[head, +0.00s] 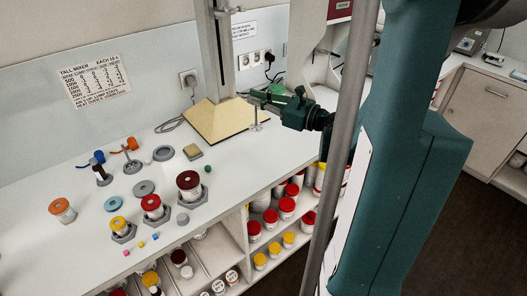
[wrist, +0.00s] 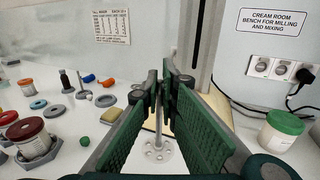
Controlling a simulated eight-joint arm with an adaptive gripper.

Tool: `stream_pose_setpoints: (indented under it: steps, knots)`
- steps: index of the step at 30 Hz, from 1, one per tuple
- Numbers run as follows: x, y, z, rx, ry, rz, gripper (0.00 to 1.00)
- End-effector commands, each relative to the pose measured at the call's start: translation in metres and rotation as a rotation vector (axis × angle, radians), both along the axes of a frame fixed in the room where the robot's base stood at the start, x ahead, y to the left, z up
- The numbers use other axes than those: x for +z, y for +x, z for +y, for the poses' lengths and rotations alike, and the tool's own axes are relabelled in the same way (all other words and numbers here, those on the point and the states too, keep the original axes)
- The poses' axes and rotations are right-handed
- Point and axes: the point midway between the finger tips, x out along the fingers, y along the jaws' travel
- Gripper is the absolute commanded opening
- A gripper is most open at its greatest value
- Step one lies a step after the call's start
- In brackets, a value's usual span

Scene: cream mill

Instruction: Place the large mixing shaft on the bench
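The large mixing shaft (head: 256,118) is a thin grey metal rod with a round, holed disc at its lower end. It hangs upright below my gripper (head: 256,97), by the front corner of the mixer's base. In the wrist view the holed disc (wrist: 156,153) shows below and between the green finger pads of my gripper (wrist: 164,88). The fingers come together around the rod and look shut on it. The disc is over or on the white bench (head: 100,235); I cannot tell whether it touches.
The mixer's tan base plate (head: 212,122) and column (head: 222,50) stand behind the shaft. Jars, grey rings and small cubes lie on the left bench, including a dark-red-lidded jar (head: 189,184). A green-lidded jar (wrist: 282,130) stands right. Shelves of jars lie below the bench edge.

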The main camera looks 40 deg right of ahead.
Motion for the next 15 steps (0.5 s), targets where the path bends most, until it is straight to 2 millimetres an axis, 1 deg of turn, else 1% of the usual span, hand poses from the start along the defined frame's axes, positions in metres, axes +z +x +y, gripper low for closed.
stream_pose_setpoints:
  steps: [1, 6, 9, 15]
  knots:
    - [-0.001, -0.006, -0.005, 0.002, 0.000, 0.000, 0.00]
    - [-0.005, -0.020, -0.013, 0.018, 0.000, 0.000, 0.00]
    - [-0.005, -0.024, -0.015, 0.023, 0.000, 0.000, 0.00]
    - [-0.006, -0.026, -0.015, 0.027, 0.000, 0.000, 0.00]
